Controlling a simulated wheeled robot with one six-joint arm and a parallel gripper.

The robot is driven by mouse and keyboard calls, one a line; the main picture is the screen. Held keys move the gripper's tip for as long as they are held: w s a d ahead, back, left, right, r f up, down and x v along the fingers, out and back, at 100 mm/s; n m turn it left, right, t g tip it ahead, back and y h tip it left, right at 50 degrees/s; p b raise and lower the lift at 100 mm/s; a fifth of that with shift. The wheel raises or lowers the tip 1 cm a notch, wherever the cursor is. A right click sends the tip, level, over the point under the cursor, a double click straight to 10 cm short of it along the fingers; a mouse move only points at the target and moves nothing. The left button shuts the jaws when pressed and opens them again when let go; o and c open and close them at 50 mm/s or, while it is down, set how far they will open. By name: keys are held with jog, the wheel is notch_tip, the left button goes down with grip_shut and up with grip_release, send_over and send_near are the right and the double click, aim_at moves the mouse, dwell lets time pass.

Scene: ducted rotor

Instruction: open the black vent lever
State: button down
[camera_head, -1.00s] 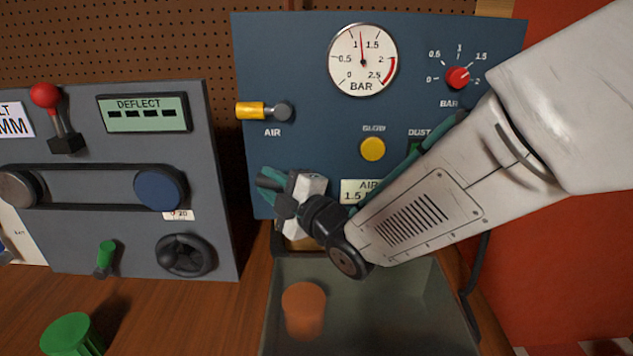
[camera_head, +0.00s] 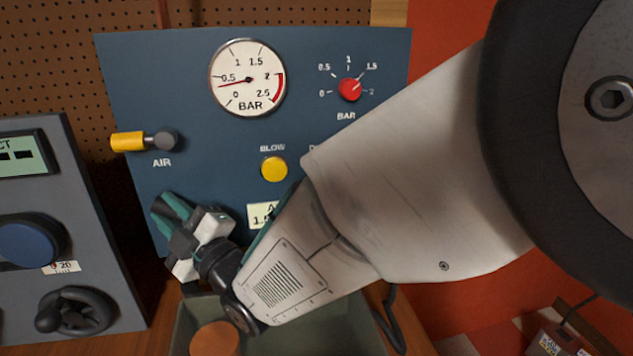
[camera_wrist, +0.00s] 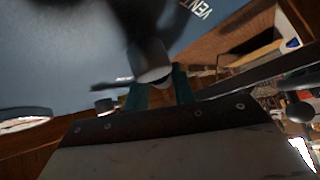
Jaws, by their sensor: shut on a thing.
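The blue panel (camera_head: 330,55) fills the middle of the head view. My gripper (camera_head: 168,212) is at its lower left, below the yellow air handle. In the wrist view my gripper (camera_wrist: 160,88) has its two teal fingers shut on the end of a dark, blurred lever (camera_wrist: 148,55). Part of a VENT label (camera_wrist: 199,12) shows beside it, so I take it for the black vent lever. In the head view my gripper and wrist hide the lever. The gauge (camera_head: 248,78) needle points a little below 0.5 bar.
The yellow air handle (camera_head: 128,141) points left. A yellow blow button (camera_head: 274,168) and a red pressure knob (camera_head: 349,90) are on the panel. A grey tray (camera_head: 290,335) holding an orange-brown round thing (camera_head: 215,339) lies under my arm. The grey machine (camera_head: 105,205) stands at left.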

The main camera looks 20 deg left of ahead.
jog(key=c, duration=1.2)
grip_release()
jog(key=shift+o, duration=0.2)
jog(key=shift+r, duration=0.2)
jog(key=s+d+r, duration=0.2)
jog(key=s+d, duration=0.2)
jog(key=d, duration=0.2)
jog(key=s+d+r, duration=0.2)
jog(key=s+d, duration=0.3)
jog(key=d, duration=0.2)
jog(key=shift+s+r, duration=0.2)
jog(key=shift+r, duration=0.05)
jog(key=shift+c, duration=0.4)
